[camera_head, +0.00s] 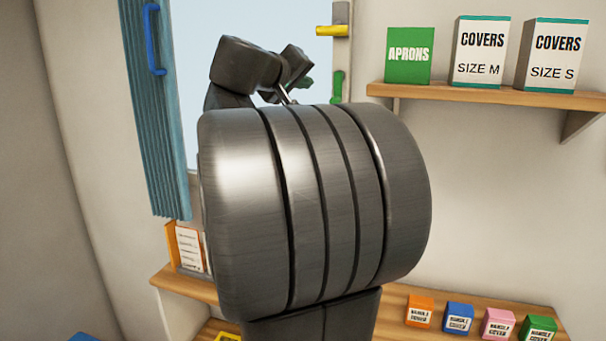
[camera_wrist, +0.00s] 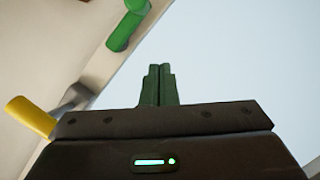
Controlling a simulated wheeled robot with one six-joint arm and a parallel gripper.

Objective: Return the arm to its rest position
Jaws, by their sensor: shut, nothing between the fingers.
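My gripper (camera_wrist: 159,70) shows in the wrist view with its two dark green fingers together, shut and empty. It stands against a pale blue-white pane, with a green handle up and to its left. In the head view my arm fills the middle of the picture. A large dark metal joint is nearest, and the wrist is raised behind it in front of the window. The fingers are mostly hidden there behind my own wrist parts.
A yellow handle (camera_head: 332,31) and a green handle (camera_head: 337,87) are on the window frame. A blue curtain (camera_head: 160,120) hangs left. The upper shelf (camera_head: 480,94) holds an aprons box (camera_head: 409,56) and two covers boxes. Several small boxes stand on the lower shelf (camera_head: 455,310).

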